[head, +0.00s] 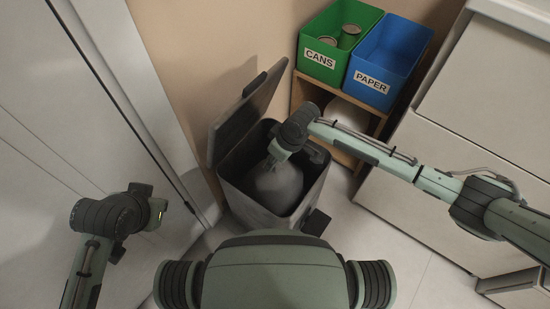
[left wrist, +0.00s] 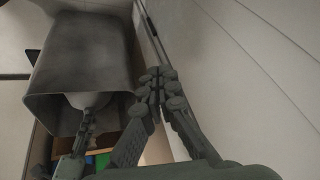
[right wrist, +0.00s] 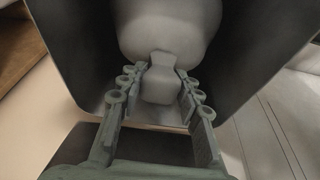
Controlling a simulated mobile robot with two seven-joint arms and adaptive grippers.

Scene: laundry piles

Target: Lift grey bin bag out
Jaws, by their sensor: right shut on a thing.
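The grey bin bag (head: 278,188) sits inside a dark grey bin (head: 240,200) whose lid (head: 245,115) stands open. My right arm reaches over the bin from the right. In the right wrist view, my right gripper (right wrist: 158,78) is shut on the tied neck of the bag (right wrist: 170,28), a finger on each side. The bag's lower part is hidden inside the bin. My left gripper (left wrist: 158,80) is outside the bin, to its left, empty, its fingertips together. The left wrist view also shows the bin (left wrist: 85,55) and part of the bag (left wrist: 90,99).
A green CANS box (head: 320,62) holding cans and a blue PAPER box (head: 372,80) stand on a wooden shelf (head: 345,158) behind the bin. White cabinets (head: 470,120) stand at right. A pale door or panel (head: 60,110) is at left. Some floor (head: 440,285) is clear at front right.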

